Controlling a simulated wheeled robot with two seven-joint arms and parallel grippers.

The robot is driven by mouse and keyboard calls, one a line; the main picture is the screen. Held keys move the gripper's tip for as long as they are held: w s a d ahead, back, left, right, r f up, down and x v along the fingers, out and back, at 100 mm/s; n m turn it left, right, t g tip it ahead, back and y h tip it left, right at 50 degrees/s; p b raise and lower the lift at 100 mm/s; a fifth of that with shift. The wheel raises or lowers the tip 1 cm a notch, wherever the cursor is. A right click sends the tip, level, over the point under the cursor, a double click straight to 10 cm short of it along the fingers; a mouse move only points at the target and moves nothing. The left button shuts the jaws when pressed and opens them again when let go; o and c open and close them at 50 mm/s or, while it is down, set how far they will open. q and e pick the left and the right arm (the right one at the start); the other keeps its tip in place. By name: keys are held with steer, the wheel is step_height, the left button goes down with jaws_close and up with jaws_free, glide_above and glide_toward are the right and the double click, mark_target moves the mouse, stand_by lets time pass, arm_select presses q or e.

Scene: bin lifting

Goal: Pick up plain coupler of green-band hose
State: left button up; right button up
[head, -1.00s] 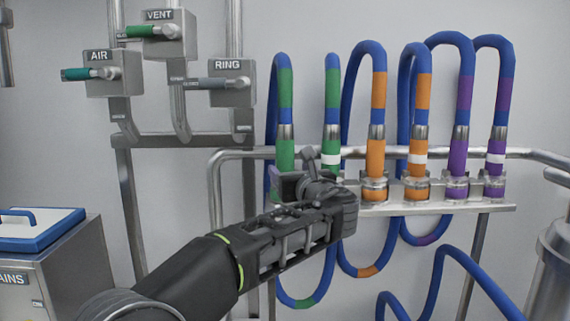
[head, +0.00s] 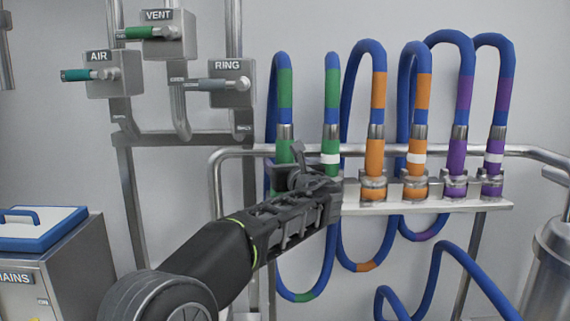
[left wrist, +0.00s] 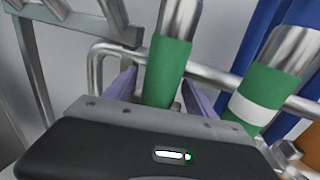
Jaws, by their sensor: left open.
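The green-band hose hangs as a blue loop with two green couplers on the rack. Its plain coupler (head: 284,151) is the left one, upright, its lower part hidden behind my gripper in the head view. The white-ringed coupler (head: 331,160) stands to its right. My left gripper (head: 292,177) is at the plain coupler. In the left wrist view, the plain green coupler (left wrist: 169,65) stands between the two open purple fingers (left wrist: 160,95); I cannot tell whether they touch it. The white-ringed coupler (left wrist: 250,102) is outside the right finger. My right gripper is not in view.
Orange-band (head: 375,153) and purple-band (head: 457,160) couplers stand farther right on the steel rack (head: 440,208). A horizontal rail (head: 245,150) runs behind the couplers. Valve boxes are on the left, above a cabinet (head: 70,265). Hose loops hang below the rack.

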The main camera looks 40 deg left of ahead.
arm_select(q)
steer(key=shift+c, duration=0.6)
jaws_close()
